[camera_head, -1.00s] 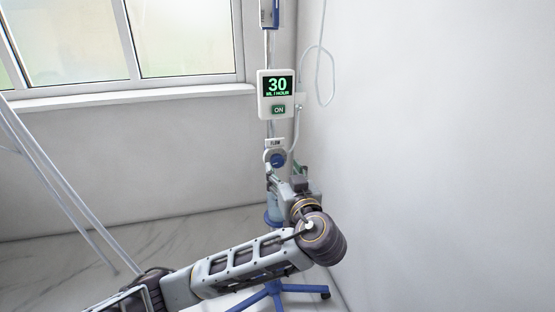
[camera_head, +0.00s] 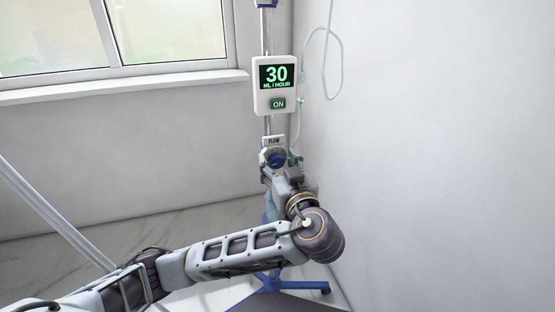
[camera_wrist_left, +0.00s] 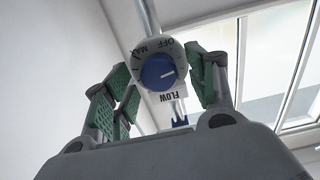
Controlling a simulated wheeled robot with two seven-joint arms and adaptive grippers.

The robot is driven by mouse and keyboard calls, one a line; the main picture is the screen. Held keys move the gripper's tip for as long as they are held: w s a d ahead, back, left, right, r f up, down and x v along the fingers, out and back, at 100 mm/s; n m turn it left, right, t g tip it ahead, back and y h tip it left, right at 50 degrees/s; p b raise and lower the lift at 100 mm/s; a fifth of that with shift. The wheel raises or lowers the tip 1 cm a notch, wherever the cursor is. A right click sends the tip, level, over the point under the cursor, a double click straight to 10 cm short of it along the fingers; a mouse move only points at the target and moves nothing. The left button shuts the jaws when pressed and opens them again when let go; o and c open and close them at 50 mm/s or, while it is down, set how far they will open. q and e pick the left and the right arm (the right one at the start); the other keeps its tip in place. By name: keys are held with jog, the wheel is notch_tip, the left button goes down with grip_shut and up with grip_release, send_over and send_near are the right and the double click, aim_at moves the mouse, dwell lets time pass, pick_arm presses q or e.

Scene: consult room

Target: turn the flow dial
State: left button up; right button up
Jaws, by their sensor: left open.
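The flow dial (camera_head: 276,158) is a blue knob on a pale round plate, on the stand's pole below the pump. In the left wrist view the blue knob (camera_wrist_left: 158,73) has a white pointer line and shows between the green-padded fingers. The plate around it reads MAX, OFF and FLOW. My left gripper (camera_head: 271,170) is at the dial in the head view, its arm hiding the dial's lower part. In the wrist view the left gripper (camera_wrist_left: 163,84) is open, with a finger on either side of the knob. Whether the pads touch it cannot be told. My right gripper is not seen.
The pump box (camera_head: 275,86) above the dial shows 30 ML / HOUR and ON. A clear tube (camera_head: 323,72) loops beside it near the right wall. The blue stand base (camera_head: 270,283) is on the floor. A window (camera_head: 165,30) is at upper left.

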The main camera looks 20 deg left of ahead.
pick_arm(q)
jog(key=shift+c, duration=0.4)
jog(key=c, duration=1)
jog(key=shift+o, duration=0.2)
jog(key=shift+p, duration=0.3)
